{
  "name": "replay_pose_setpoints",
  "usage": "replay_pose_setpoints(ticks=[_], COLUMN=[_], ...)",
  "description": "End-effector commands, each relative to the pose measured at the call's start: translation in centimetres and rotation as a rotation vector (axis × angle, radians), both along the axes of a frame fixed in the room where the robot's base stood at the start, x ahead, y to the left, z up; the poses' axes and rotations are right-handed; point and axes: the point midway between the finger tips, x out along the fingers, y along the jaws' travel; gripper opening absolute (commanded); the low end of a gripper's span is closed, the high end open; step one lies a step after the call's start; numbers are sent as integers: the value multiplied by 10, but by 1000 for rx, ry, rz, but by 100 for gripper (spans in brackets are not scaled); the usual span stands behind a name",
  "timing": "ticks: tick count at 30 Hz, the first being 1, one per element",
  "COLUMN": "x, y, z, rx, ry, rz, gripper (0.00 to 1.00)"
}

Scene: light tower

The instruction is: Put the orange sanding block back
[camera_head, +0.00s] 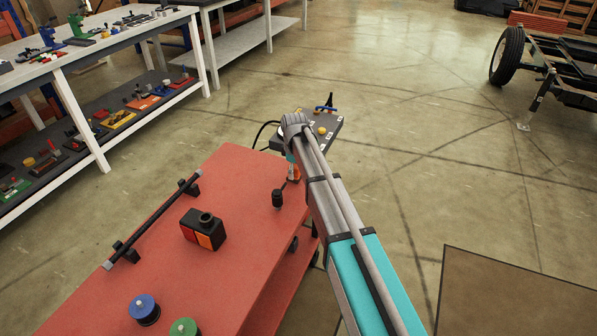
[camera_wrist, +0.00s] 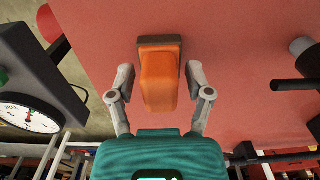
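The orange sanding block (camera_wrist: 158,82), with a dark brown base, is against the red surface in the wrist view. My gripper (camera_wrist: 158,82) has one finger on each side of it, with a narrow gap visible on both sides, so it looks open around the block. In the head view a small bit of orange (camera_head: 291,168) shows at the far end of the red table, beside my arm. My arm hides most of the gripper there.
The red table (camera_head: 250,260) holds a black bar on two mounts (camera_head: 155,222), a black box with orange sides (camera_head: 203,229), a blue knob (camera_head: 144,309) and a green knob (camera_head: 184,329). A dark panel (camera_head: 335,128) stands beyond. A round dial (camera_wrist: 28,118) is left in the wrist view.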

Motion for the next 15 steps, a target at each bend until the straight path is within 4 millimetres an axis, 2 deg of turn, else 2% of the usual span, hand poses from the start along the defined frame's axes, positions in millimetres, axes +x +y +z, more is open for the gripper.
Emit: replay_pose_setpoints(ticks=[15], x=[0], y=[0], z=[3], rx=[0], ry=[0], rz=[0], gripper=[73])
